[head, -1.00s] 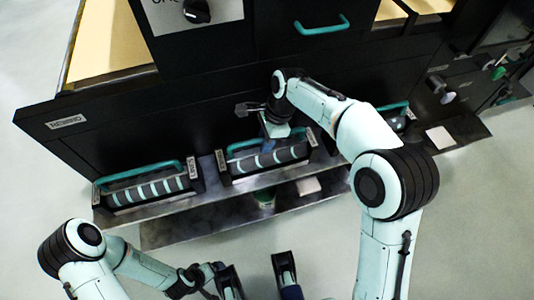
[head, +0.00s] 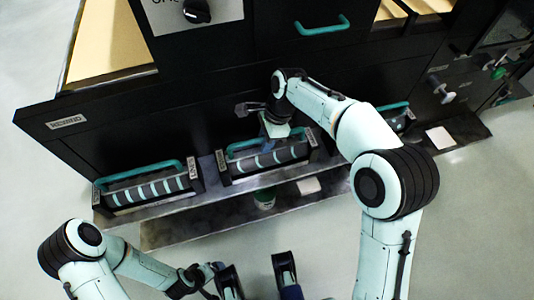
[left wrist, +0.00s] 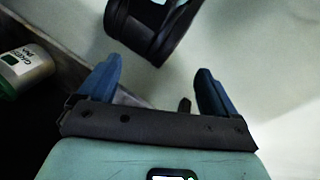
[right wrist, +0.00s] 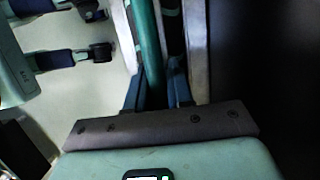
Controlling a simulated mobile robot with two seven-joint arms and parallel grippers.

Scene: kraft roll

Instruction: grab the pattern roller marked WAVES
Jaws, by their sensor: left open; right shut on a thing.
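Three pattern rollers sit in black cradles along a low shelf. The middle roller (head: 275,160) is dark with pale bands; its teal handle (head: 240,146) runs above it. My right gripper (head: 270,145) is over this roller. In the right wrist view my right gripper (right wrist: 157,80) is shut on the teal handle (right wrist: 147,40). The left roller (head: 150,190) has pale stripes. The right roller (head: 398,123) is partly behind my right arm. The roller end labels are too small to read surely, so I cannot tell which says WAVES. My left gripper (left wrist: 160,72) is open and empty.
A small ink can (head: 264,200) stands in front of the middle roller; it also shows in the left wrist view (left wrist: 25,65). A pale block (head: 308,186) lies on the shelf (head: 220,205). The black machine (head: 230,90) rises behind. Grey floor lies in front.

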